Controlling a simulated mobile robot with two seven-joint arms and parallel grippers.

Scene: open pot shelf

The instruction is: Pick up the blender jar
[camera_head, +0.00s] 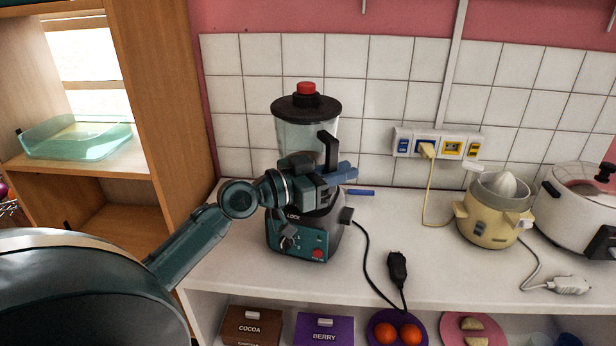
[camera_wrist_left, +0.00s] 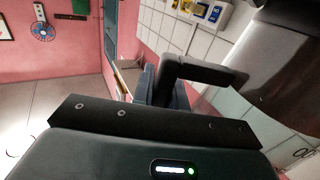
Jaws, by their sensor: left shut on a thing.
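The blender jar (camera_head: 291,133) is clear with a black lid, a red knob and a black handle (camera_head: 328,148). It is upright over the teal and black blender base (camera_head: 312,242) on the counter; my gripper hides much of where they meet, so I cannot tell whether they touch. My left gripper (camera_head: 343,174) reaches across the front of the jar and is shut on its handle. In the left wrist view, the dark handle (camera_wrist_left: 212,73) runs between the fingers, with the jar (camera_wrist_left: 283,62) at the right. My right gripper is not in view.
A power strip (camera_head: 437,143) is on the tiled wall. A yellow juicer (camera_head: 494,212) and a white cooker (camera_head: 577,205) stand at right. The blender's black plug (camera_head: 397,268) lies on the counter (camera_head: 445,272). A wooden shelf (camera_head: 165,100) stands close at left.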

